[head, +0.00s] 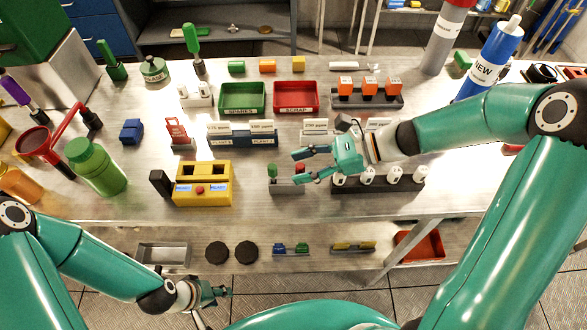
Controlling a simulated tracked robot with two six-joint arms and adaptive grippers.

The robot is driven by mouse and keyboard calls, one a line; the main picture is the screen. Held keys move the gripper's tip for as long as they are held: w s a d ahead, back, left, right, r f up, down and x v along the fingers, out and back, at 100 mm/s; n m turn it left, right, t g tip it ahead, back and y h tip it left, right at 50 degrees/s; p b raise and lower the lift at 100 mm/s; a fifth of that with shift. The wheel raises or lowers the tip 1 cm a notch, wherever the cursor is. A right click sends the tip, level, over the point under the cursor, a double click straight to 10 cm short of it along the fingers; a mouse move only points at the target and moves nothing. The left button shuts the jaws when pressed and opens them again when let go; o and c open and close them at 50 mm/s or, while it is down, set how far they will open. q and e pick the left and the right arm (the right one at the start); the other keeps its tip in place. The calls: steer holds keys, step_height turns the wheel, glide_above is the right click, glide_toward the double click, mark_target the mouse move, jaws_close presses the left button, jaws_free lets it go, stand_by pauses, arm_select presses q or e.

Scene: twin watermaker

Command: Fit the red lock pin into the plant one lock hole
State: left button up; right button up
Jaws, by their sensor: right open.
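The small red pin (300,168) stands upright in a grey block (286,187), to the right of a green pin (272,171). My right gripper (300,167) is open, pointing left, with one finger on the far side of the red pin and one on the near side. I cannot tell whether the fingers touch it. My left gripper (220,293) is low at the front, below the table edge and away from the pins; its jaw state is unclear. I cannot clearly identify the plant one lock hole.
A yellow box with displays (203,190) stands left of the pin block. A dark rack (375,185) with white-topped pieces lies under my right forearm. A green tray (242,112) and a red scrap tray (296,111) are behind. The bench's front strip is clear.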

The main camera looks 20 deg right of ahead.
steer(key=shift+w+a+f, duration=0.15)
steer(key=shift+a+f, duration=0.1)
steer(key=shift+a, duration=0.2)
jaws_close()
steer(key=shift+r, duration=0.1)
step_height(320, 180, up, 20)
steer(key=p, duration=0.1)
stand_by(0.5)
